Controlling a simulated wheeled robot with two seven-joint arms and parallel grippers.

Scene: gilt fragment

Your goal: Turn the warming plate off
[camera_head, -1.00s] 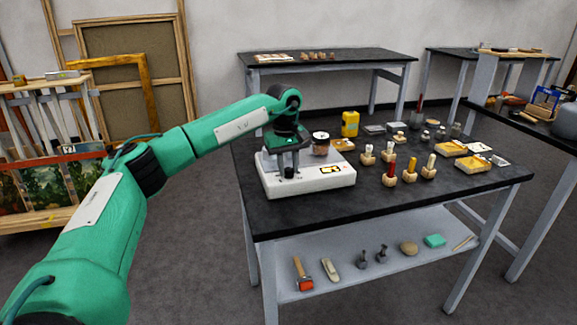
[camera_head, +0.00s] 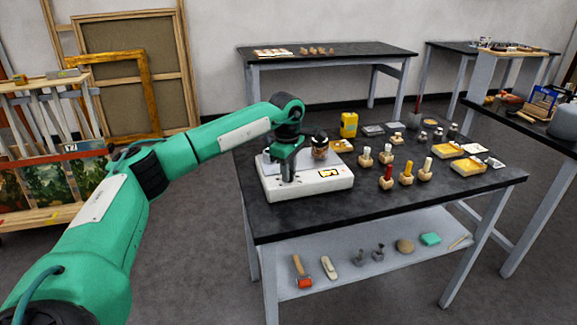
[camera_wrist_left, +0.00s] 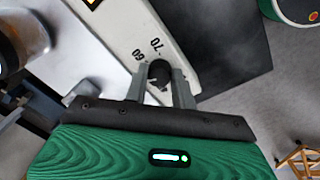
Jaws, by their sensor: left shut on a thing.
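The warming plate (camera_head: 322,183) is a white box with a metal top at the left front of the black table. A jar (camera_head: 320,148) stands on its top. My left gripper (camera_head: 288,172) points down at the left part of its front. In the left wrist view the gripper (camera_wrist_left: 160,88) has its two fingers on either side of a black round knob (camera_wrist_left: 160,72), shut on it. The numbers 60 and 70 are printed beside the knob on the plate's white face (camera_wrist_left: 128,30). The knob's exact setting is hidden by the fingers. My right gripper is not in view.
Behind and right of the plate stand a yellow bottle (camera_head: 349,124), several wooden-based tools (camera_head: 387,180) and yellow trays (camera_head: 447,150). The black table's front left area (camera_head: 290,218) is bare. A lower shelf (camera_head: 350,265) holds several hand tools.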

